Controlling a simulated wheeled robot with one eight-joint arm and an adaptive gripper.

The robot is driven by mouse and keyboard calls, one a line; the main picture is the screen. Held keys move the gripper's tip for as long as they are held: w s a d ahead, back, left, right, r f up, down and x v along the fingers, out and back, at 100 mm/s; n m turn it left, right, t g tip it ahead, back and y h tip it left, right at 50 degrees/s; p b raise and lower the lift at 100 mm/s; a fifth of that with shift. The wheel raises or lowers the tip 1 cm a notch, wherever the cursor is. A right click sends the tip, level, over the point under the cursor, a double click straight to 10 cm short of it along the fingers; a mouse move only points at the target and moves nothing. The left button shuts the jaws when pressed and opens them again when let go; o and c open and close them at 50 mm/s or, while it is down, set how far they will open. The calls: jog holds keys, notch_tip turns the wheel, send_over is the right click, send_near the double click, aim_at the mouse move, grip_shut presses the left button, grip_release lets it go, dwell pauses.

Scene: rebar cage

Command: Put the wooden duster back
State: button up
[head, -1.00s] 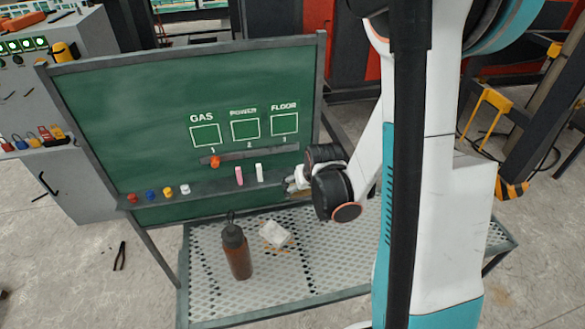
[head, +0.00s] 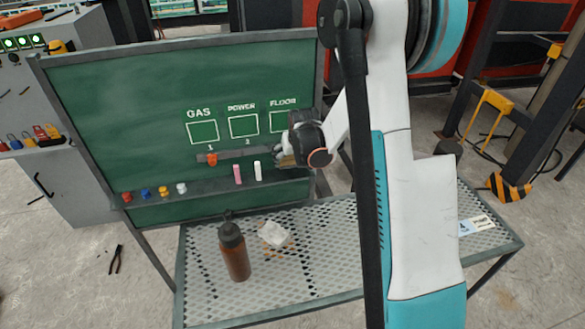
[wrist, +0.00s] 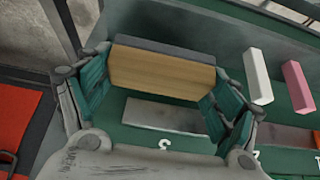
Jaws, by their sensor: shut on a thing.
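The wooden duster (wrist: 162,73) is a light wood block with a dark grey felt side. In the wrist view it lies across between the two fingers of my gripper (wrist: 155,90), which is shut on it by its ends. In the head view my gripper (head: 282,157) is in front of the right part of the green chalkboard (head: 110,110), just below the FLOOR box and above the right end of the chalk ledge (head: 210,186). The duster is mostly hidden there by the gripper and wrist.
Pink chalk (head: 237,173) and white chalk (head: 257,170) stand at the ledge, left of my gripper. Red, blue, yellow and white knobs sit further left. An orange piece (head: 212,159) is on the grey strip. A brown bottle (head: 234,252) stands on the mesh table (head: 330,270).

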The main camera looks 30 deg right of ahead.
aim_at(292, 165)
notch_tip(292, 165, down, 4)
jog(key=shift+f+b, duration=0.2)
jog(key=shift+b, duration=0.85)
jog(key=shift+w+f, duration=0.15)
jog(key=shift+w, duration=0.05)
jog(key=o, duration=0.9)
jog(key=shift+c, duration=0.2)
jog(key=shift+r, duration=0.2)
jog(key=p+v, duration=0.4)
jog(key=v, duration=0.8)
